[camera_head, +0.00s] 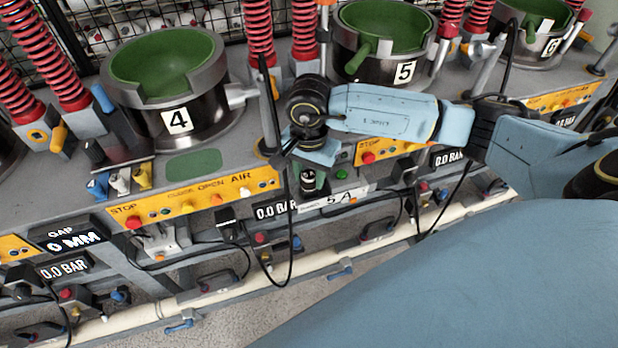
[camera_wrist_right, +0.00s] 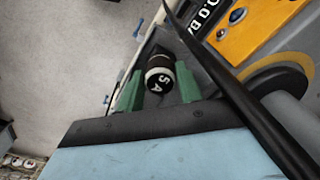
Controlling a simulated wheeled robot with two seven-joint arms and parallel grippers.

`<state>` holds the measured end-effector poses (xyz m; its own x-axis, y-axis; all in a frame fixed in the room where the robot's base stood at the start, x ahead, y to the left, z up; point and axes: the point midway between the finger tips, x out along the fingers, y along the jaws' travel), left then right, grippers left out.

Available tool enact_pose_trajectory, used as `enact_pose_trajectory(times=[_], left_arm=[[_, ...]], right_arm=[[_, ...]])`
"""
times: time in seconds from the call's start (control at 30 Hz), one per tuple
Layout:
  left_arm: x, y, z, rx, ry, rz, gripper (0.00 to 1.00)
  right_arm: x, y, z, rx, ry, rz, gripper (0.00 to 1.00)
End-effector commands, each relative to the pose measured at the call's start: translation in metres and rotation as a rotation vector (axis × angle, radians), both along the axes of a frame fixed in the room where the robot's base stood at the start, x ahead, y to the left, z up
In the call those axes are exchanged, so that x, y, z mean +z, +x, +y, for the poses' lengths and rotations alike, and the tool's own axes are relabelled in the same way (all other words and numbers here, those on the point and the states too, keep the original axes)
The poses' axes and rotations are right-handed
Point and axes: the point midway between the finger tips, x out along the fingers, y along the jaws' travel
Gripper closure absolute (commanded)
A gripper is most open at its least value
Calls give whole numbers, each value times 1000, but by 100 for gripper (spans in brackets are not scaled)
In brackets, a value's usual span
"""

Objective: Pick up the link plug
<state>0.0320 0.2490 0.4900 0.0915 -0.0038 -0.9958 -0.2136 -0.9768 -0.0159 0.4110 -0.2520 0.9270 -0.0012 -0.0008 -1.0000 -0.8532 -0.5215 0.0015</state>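The link plug (camera_wrist_right: 160,78) is a short black cylinder with a white band and the marking "5 A" on its end. It shows between the two green fingers of my right gripper (camera_wrist_right: 158,92) in the right wrist view. The fingers are apart, with a visible gap on the plug's left side; I cannot tell whether the right finger touches it. In the head view the plug (camera_head: 308,181) stands by the "5 A" label plate (camera_head: 342,197), just under my right gripper (camera_head: 312,178). My left gripper is not in view.
Green-lined presses 4 (camera_head: 178,85) and 5 (camera_head: 390,50) stand on the grey bench. Yellow control panels (camera_head: 190,205) run along its front. A black cable (camera_head: 291,245) hangs in a loop close to my right gripper. A cream pipe (camera_head: 235,293) runs below the bench edge.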

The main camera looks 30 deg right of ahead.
Motion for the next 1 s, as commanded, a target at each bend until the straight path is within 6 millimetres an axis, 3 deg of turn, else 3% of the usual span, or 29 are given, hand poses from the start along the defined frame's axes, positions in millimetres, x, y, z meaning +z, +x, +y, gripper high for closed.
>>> enact_pose_trajectory(times=[0.27,0.47,0.73,0.87,1.0], left_arm=[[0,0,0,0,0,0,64],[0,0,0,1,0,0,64],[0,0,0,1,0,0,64],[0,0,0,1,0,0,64],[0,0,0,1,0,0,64]], right_arm=[[-4,0,0,2,1,-1,65],[-4,0,0,1,1,-1,91],[-1,1,0,1,1,-3,93],[14,1,0,1,1,-6,93],[43,2,0,1,2,-8,93]])
